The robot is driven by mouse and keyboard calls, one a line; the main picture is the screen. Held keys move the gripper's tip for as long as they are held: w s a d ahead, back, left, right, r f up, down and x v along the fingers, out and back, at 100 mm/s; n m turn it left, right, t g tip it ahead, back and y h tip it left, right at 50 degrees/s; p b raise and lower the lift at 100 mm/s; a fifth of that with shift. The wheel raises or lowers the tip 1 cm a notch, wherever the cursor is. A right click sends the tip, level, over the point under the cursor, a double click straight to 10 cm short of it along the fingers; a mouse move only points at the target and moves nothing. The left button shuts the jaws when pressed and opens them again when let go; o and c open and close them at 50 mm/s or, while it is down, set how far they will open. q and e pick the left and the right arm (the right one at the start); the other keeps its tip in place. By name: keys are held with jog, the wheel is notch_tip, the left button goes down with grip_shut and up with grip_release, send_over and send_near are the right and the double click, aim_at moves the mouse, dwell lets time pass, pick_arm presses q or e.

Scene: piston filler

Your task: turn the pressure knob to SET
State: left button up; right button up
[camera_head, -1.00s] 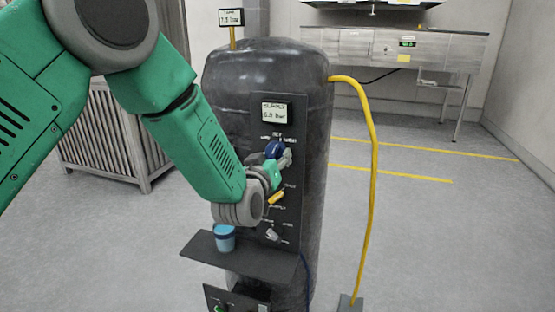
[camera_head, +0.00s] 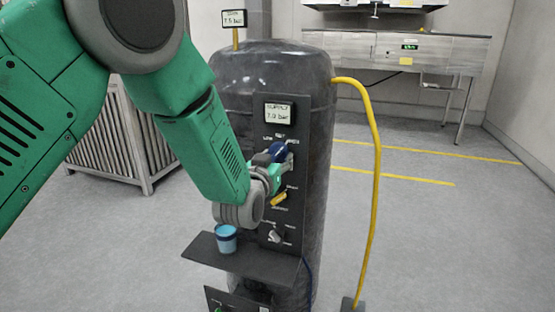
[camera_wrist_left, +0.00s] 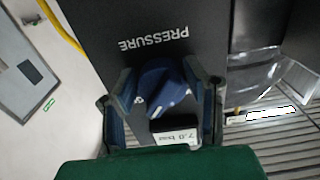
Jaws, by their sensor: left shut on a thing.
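The blue pressure knob (camera_head: 278,151) is on the dark panel (camera_head: 296,128) of the filler tank, with small labels around its top. My left gripper (camera_head: 274,161) is at the knob, partly hiding it. In the left wrist view, the fingers of the left gripper (camera_wrist_left: 161,88) are on both sides of the blue knob (camera_wrist_left: 164,90), closed on it, under the word PRESSURE. A display (camera_head: 279,113) above the knob reads about 7.0 bar, and its lower part shows in the wrist view. My right gripper is not in view.
Below the knob are a yellow lever (camera_head: 279,199) and a grey knob (camera_head: 275,237). A blue cup (camera_head: 226,238) stands on a dark shelf (camera_head: 255,264) close under my left wrist. A yellow hose (camera_head: 375,170) runs down on the right, with open floor beyond.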

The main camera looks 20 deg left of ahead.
pick_arm(q)
jog(key=o, duration=1.1)
jog(key=shift+w+r, duration=0.1)
jog(key=shift+r, duration=0.25)
jog(key=shift+o, duration=0.2)
jog(key=shift+f, duration=0.15)
jog(key=s, duration=1.2)
jog(key=shift+a, duration=0.15)
jog(key=shift+f, duration=0.1)
